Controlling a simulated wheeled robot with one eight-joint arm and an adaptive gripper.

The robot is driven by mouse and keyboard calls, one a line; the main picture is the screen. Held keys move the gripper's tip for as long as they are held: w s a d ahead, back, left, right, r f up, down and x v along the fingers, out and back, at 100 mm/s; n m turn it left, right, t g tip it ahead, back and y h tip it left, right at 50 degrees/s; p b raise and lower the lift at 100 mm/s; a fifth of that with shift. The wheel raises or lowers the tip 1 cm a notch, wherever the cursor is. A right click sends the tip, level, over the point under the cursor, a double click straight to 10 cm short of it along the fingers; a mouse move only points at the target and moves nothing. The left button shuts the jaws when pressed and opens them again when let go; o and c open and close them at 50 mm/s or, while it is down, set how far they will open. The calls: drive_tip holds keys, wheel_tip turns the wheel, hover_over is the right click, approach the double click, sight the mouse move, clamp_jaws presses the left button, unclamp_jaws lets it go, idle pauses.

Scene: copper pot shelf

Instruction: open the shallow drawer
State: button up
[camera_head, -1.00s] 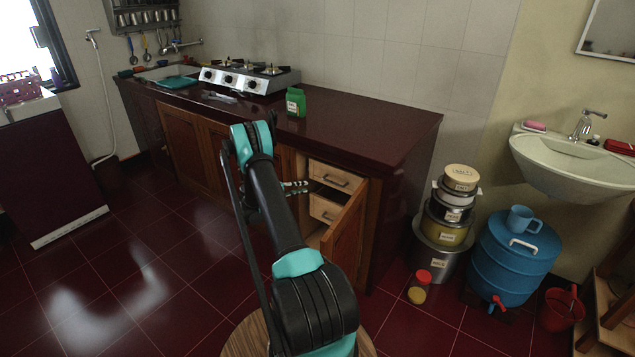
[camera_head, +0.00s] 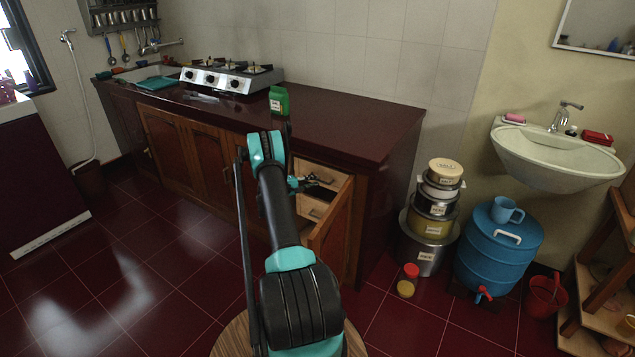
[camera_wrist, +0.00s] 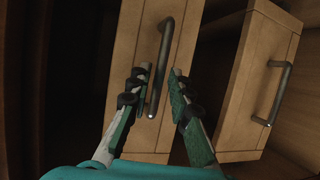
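Two pale wooden drawer fronts show inside the open cabinet in the head view: an upper one (camera_head: 322,172) and a lower one (camera_head: 312,208). My gripper (camera_head: 312,185) is in front of them. In the wrist view, the drawer front on the left (camera_wrist: 125,55) has a dark bar handle (camera_wrist: 163,55) between the fingertips of my gripper (camera_wrist: 160,88). The fingers are apart, one on each side of the handle's near part. I cannot tell whether either touches it. The other drawer front (camera_wrist: 262,70) is to the right. Both drawers look closed or nearly so.
The cabinet door (camera_head: 332,228) stands open to the right of the drawers. The dark red counter (camera_head: 350,127) is above. Stacked pots (camera_head: 430,225), a yellow jar with a red lid (camera_head: 407,282) and a blue water drum (camera_head: 497,250) stand to the right. The floor at left is clear.

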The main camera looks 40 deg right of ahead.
drive_tip(key=shift+d+f, duration=0.25)
drive_tip(key=shift+d, duration=1.05)
drive_tip(key=shift+c, duration=0.3)
clamp_jaws()
